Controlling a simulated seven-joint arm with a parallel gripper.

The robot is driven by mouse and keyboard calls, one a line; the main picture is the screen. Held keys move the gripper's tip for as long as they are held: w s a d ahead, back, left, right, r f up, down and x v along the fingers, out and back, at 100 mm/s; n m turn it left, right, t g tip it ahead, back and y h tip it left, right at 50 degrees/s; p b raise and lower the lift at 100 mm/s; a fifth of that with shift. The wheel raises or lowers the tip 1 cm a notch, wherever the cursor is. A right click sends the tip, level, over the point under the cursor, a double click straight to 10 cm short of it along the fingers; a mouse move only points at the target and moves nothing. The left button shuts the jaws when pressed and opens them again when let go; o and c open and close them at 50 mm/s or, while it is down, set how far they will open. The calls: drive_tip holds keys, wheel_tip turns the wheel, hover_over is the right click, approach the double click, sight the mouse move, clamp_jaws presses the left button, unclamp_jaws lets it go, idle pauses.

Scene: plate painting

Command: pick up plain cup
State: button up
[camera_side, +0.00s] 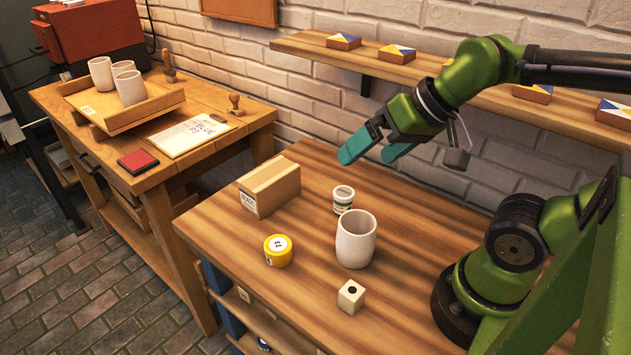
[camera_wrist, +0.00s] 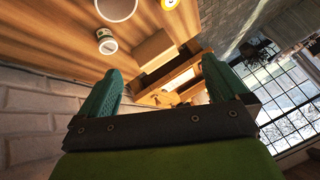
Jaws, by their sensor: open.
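A plain white cup (camera_side: 356,239) stands upright on the near wooden table, right of its middle. In the wrist view the cup (camera_wrist: 117,8) shows only in part, cut off at the top edge. My gripper (camera_side: 366,151) has teal fingers that are spread apart, with nothing between them. It hangs above the back of the table, higher than the cup and behind it. In the wrist view my gripper (camera_wrist: 158,80) shows both fingers apart. More plain cups (camera_side: 129,83) stand in a wooden tray (camera_side: 143,112) on the left bench.
Around the cup are a small white jar (camera_side: 343,199), a yellow round tin (camera_side: 278,250), a small white block with a black dot (camera_side: 351,296) and a cardboard box (camera_side: 269,187). A wall shelf (camera_side: 398,67) with small boxes runs behind my arm. Table space left of the tin is bare.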

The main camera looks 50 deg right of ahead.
drive_tip(key=n+g+h, duration=0.2)
drive_tip(key=g, duration=0.5)
hover_over(358, 226)
drive_tip(key=a, duration=0.3)
wheel_tip(358, 226, down, 14)
drive_tip(key=f, duration=0.1)
drive_tip(key=s+f, duration=0.1)
drive_tip(key=f, duration=0.2)
drive_tip(key=shift+s+f, duration=0.2)
drive_tip(key=shift+s, duration=0.1)
drive_tip(key=shift+f, duration=0.5)
drive_tip(key=c, duration=1.1)
